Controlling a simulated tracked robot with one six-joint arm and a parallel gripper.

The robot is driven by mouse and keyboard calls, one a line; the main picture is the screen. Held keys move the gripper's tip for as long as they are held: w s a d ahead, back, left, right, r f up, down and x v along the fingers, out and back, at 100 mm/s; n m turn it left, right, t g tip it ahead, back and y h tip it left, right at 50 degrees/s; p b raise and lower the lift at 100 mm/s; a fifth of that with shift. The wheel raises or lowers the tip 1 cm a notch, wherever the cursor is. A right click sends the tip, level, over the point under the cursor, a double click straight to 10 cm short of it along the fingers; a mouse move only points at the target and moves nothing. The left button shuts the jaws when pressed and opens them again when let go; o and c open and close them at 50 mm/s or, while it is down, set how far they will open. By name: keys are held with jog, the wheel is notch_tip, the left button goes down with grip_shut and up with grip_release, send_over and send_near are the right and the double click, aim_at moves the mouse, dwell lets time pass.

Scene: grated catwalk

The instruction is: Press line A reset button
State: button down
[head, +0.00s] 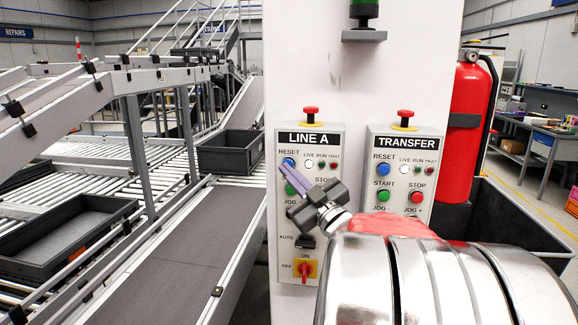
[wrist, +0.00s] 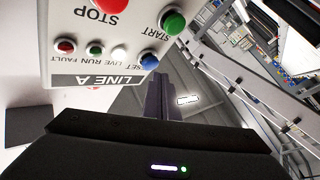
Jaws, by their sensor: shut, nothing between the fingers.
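The LINE A panel (head: 312,225) is a light grey box on a white column, with its label at the top. Its blue reset button (head: 288,163) is at the upper left, above the green start button (head: 290,188). In the wrist view the panel is upside down, and the blue reset button (wrist: 149,61) shows beside the fingertips. I cannot tell whether the fingertips touch the button.
The similar TRANSFER panel (head: 400,180) is to the right, with its own blue reset button (head: 383,169). Red emergency stops (head: 310,112) top both panels. A red fire extinguisher (head: 469,125) stands at the right. Roller conveyors with dark trays (head: 228,152) fill the left.

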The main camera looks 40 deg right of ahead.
jog(key=shift+s+a, duration=0.1)
jog(key=shift+a, duration=0.05)
jog(key=s+a, duration=0.1)
jog(key=a, duration=0.1)
jog(key=s+a, duration=0.2)
dwell(0.8)
jog(key=shift+w, duration=0.1)
dwell(0.6)
